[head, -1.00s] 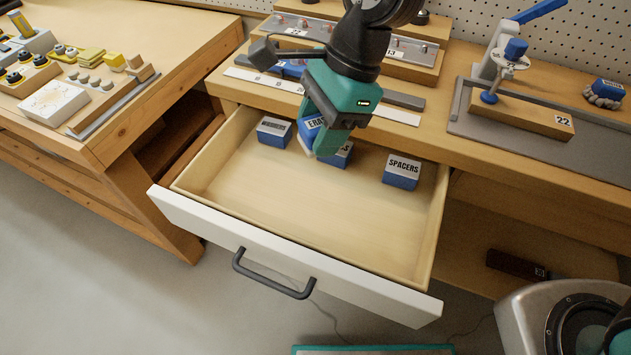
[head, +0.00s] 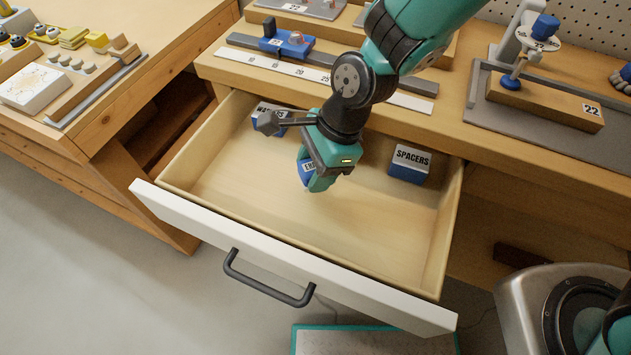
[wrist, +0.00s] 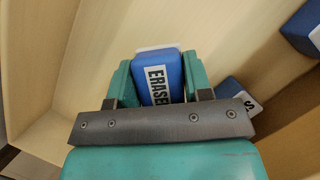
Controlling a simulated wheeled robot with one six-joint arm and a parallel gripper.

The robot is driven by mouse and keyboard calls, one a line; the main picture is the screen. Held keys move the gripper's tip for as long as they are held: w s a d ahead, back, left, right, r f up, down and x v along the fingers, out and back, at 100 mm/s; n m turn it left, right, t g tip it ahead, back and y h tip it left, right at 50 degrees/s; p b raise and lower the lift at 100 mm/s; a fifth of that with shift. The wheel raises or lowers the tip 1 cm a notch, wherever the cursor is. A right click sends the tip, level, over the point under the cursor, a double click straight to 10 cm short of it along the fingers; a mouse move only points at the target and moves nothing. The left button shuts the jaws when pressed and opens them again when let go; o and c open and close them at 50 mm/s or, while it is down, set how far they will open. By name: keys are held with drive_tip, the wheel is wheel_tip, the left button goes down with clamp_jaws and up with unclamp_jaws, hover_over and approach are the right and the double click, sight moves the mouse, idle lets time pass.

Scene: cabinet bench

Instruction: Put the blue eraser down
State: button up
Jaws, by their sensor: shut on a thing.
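The blue eraser (wrist: 158,80) has a white label reading "ERASE..." in the wrist view. My gripper (wrist: 157,84) is shut on it, with a green finger on each side. In the head view my gripper (head: 316,180) is inside the open drawer, and the eraser (head: 305,172) shows at its left side, partly hidden by the fingers. Whether the eraser touches the drawer floor I cannot tell.
The open drawer (head: 250,208) holds a blue SPACERS box (head: 408,164) at the back right and another labelled blue box (head: 268,116) at the back left. The front and middle floor is bare. A dark handle (head: 268,280) is on the drawer front.

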drive_tip(key=shift+f, duration=2.2)
drive_tip(key=shift+f+b, duration=0.1)
drive_tip(key=shift+b, duration=0.2)
drive_tip(key=o, duration=1)
drive_tip(key=shift+c, duration=0.2)
drive_tip(key=p+v, duration=0.1)
drive_tip(key=v, duration=1.1)
drive_tip(key=shift+r, duration=0.2)
drive_tip(key=s+d+r+n+t, duration=0.1)
drive_tip(key=s+d+r+n, duration=0.4)
drive_tip(key=n, duration=0.5)
drive_tip(key=s+d+r+n, duration=0.6)
drive_tip(key=r+n, duration=0.3)
drive_tip(key=n, duration=0.1)
drive_tip(key=shift+s+d+r+n+t, duration=0.15)
drive_tip(key=shift+s+d+n+t, duration=0.15)
drive_tip(key=shift+t, duration=0.1)
